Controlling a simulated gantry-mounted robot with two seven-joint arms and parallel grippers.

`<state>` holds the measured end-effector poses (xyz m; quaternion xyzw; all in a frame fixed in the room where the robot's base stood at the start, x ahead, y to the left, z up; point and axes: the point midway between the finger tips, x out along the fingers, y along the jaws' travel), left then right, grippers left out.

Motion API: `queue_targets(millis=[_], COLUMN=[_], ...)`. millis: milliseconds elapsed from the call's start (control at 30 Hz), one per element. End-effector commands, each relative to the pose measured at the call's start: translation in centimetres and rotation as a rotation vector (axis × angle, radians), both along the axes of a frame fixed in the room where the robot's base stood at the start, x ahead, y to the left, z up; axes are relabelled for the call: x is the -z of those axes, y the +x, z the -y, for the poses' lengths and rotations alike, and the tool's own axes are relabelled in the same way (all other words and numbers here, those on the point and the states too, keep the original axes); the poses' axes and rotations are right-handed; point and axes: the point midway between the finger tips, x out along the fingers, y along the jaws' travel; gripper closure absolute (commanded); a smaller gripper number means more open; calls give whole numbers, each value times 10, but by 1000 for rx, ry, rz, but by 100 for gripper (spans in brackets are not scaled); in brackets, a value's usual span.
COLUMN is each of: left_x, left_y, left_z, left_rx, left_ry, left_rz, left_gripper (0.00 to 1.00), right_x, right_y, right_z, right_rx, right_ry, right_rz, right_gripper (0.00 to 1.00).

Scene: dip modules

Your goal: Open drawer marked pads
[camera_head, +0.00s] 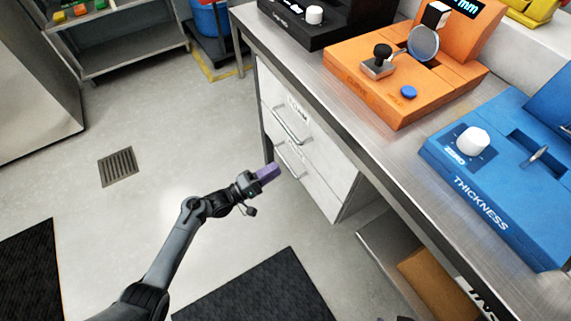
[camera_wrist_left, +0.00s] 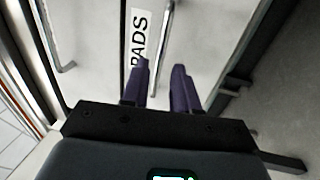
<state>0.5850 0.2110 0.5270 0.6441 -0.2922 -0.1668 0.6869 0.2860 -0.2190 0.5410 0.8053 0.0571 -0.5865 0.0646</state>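The white drawer unit (camera_head: 322,180) stands under the bench with two stacked drawers, both shut. In the left wrist view, the PADS label (camera_wrist_left: 138,38) lies beside a metal bar handle (camera_wrist_left: 165,40). This appears to be the lower drawer, whose handle (camera_head: 287,158) shows in the head view. My left gripper (camera_head: 268,173) is in front of it, close to the handle. Its purple fingers (camera_wrist_left: 162,78) are apart, with the handle bar running toward the gap between them. I cannot tell whether they touch it. My right gripper is not in view.
The upper drawer handle (camera_head: 291,125) is close above. The bench (camera_head: 345,110) overhangs the drawers and carries an orange device (camera_head: 400,85) and a blue device (camera_head: 500,185). A low shelf (camera_head: 385,245) with a cardboard box (camera_head: 435,285) is to the right. Floor before the drawers is clear.

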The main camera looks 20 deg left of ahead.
Motion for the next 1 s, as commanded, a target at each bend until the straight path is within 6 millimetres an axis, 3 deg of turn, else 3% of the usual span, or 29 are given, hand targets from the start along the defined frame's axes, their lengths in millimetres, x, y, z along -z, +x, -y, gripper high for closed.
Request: queue_targets(millis=[333,767,1000], left_x=[-7,-10,-10], left_y=[35,42,42], left_z=[28,33,33], left_rx=[0,0,0], left_ry=[0,1,1], left_rz=[1,0,0], left_gripper=[71,71,100], right_x=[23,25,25], right_y=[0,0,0], right_z=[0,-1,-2], right_rx=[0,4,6], right_ry=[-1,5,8], right_rz=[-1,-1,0], right_gripper=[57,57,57])
